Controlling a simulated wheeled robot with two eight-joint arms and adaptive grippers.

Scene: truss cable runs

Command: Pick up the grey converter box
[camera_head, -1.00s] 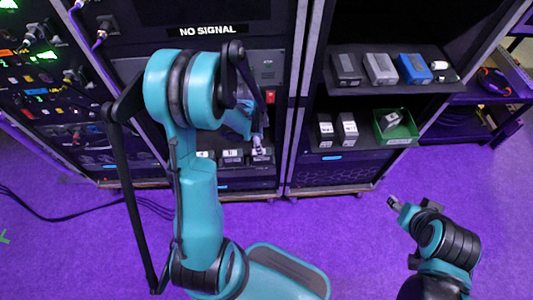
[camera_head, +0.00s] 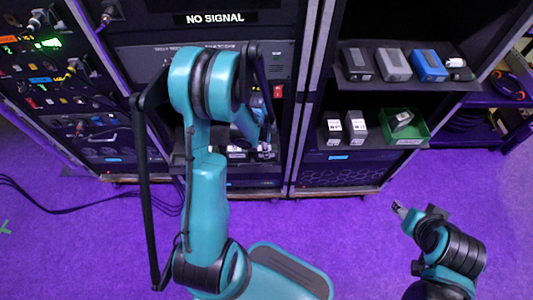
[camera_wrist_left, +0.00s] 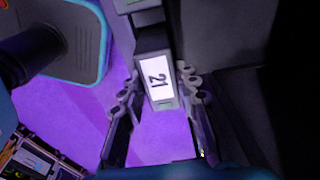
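In the left wrist view a dark grey box (camera_wrist_left: 158,78) with a white label reading "21" lies between the fingers of my left gripper (camera_wrist_left: 157,95). The fingers are spread on either side of it, with narrow gaps. In the head view the left gripper is mostly hidden behind its own arm, in front of the left rack's low shelf with labelled boxes (camera_head: 236,153). A light grey box (camera_head: 394,64) stands on the right rack's upper shelf. I cannot tell which box is the converter. My right gripper (camera_head: 399,209) is low at the right, holding nothing visible.
A dark grey box (camera_head: 356,64), a blue box (camera_head: 429,65) and a small adapter (camera_head: 458,69) share the upper shelf. Below are two labelled boxes (camera_head: 355,127) and a green tray (camera_head: 418,133) with a box in it. Cables (camera_head: 90,207) lie on the floor at left.

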